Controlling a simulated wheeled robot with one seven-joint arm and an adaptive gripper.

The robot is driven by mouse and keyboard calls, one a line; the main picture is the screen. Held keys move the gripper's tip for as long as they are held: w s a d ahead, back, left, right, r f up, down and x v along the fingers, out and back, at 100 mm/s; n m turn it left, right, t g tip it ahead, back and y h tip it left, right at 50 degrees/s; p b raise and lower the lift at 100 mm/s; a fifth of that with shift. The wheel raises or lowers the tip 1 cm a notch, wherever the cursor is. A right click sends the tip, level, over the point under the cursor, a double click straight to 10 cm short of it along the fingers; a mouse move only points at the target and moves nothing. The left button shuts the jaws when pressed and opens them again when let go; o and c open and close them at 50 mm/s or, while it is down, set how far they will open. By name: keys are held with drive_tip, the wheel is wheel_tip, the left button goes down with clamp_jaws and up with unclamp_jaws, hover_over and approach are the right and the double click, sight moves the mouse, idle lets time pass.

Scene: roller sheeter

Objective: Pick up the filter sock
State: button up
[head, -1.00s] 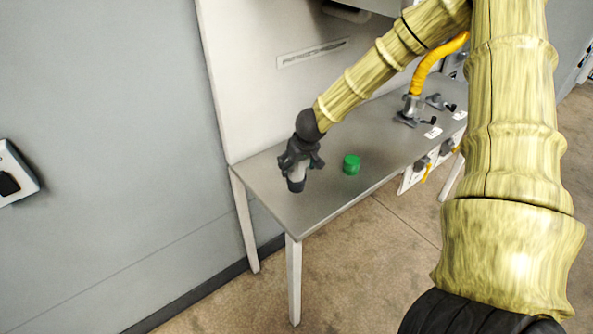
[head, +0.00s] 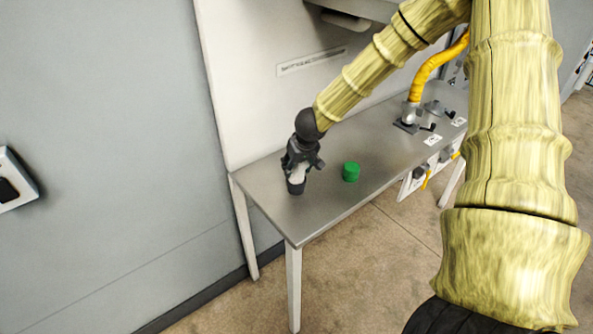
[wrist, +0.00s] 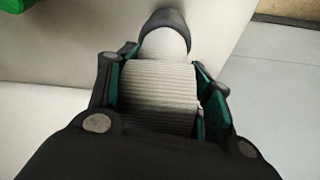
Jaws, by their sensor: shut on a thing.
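The filter sock (head: 298,176) is a pale, ribbed cylinder with a dark end (head: 296,187). In the wrist view its ribbed body (wrist: 160,85) lies between the fingers and its dark rim shows beyond them. My gripper (head: 301,166) is shut on it, over the left part of the grey metal table (head: 267,190). The sock hangs nearly upright below the fingers, dark end down. I cannot tell whether that end touches the table top. The upper part of the sock is hidden by the gripper.
A green cylinder (head: 351,172) stands on the table just right of my gripper. Farther right are a yellow hose (head: 428,68) and clamp fittings (head: 409,120). A pale panel (head: 262,95) rises behind the table. The table's front left corner is clear.

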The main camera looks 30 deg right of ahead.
drive_tip(key=s+a+r+b, duration=0.1)
drive_tip(key=s+b, duration=0.1)
drive_tip(key=s, duration=0.6)
drive_tip(key=s+a+r+b, duration=0.1)
drive_tip(key=s+a+b, duration=0.1)
drive_tip(key=s, duration=0.5)
drive_tip(key=shift+s+r+b, duration=0.35)
drive_tip(key=shift+r, duration=0.2)
drive_tip(key=shift+r+p, duration=0.6)
drive_tip(key=shift+p, duration=0.4)
drive_tip(key=shift+f, duration=0.1)
